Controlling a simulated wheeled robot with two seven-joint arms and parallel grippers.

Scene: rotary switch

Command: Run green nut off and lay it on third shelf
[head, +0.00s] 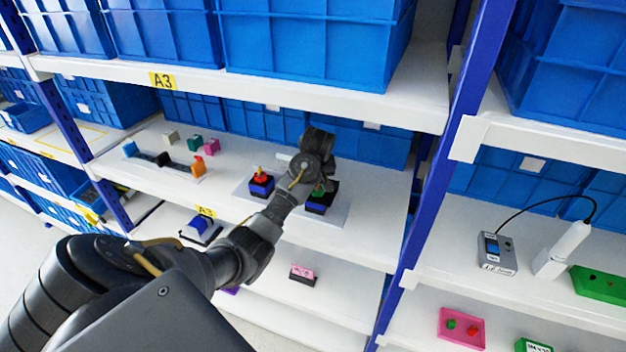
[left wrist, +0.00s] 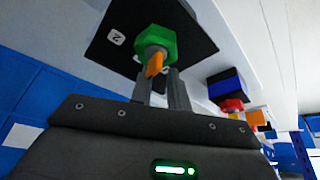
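The green nut (left wrist: 155,43) is a hex nut around an orange bolt (left wrist: 154,66) on a black block (left wrist: 105,38) marked 2. In the head view the green nut (head: 317,194) is mostly hidden behind my left gripper (head: 324,182), above a blue and black base (head: 316,208). In the left wrist view my left gripper's two fingers (left wrist: 164,76) are apart, with the orange bolt tip between or just in front of them. They are close to the nut; contact cannot be told. My right gripper is not in view.
A red nut on a blue block (head: 261,187) stands left of the gripper on the same shelf. Small coloured blocks (head: 165,160) lie further left. The shelf above, labelled A3 (head: 162,80), holds blue bins. A blue upright (head: 432,180) stands at right. The lower shelf (head: 345,300) has free room.

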